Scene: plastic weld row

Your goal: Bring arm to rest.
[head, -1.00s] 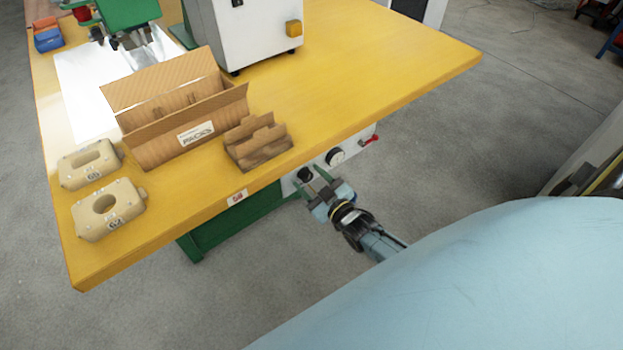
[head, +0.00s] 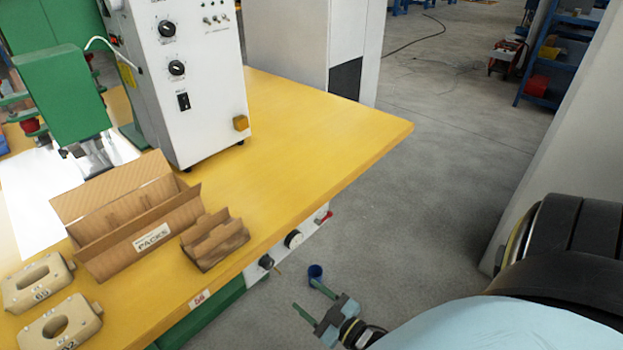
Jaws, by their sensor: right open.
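My right gripper (head: 318,302) is open and empty, with its two green fingers spread apart. It is off the front edge of the yellow table (head: 330,133), over the grey floor and apart from everything on the table. My own light-blue arm parts fill the lower right corner. My left gripper is not in the head view.
On the table stand an open cardboard box (head: 150,238) marked PACKS, a small cardboard holder (head: 215,240), two beige numbered parts (head: 38,283) and a white control unit (head: 190,75) beside a green machine (head: 65,95). The table's right end is clear.

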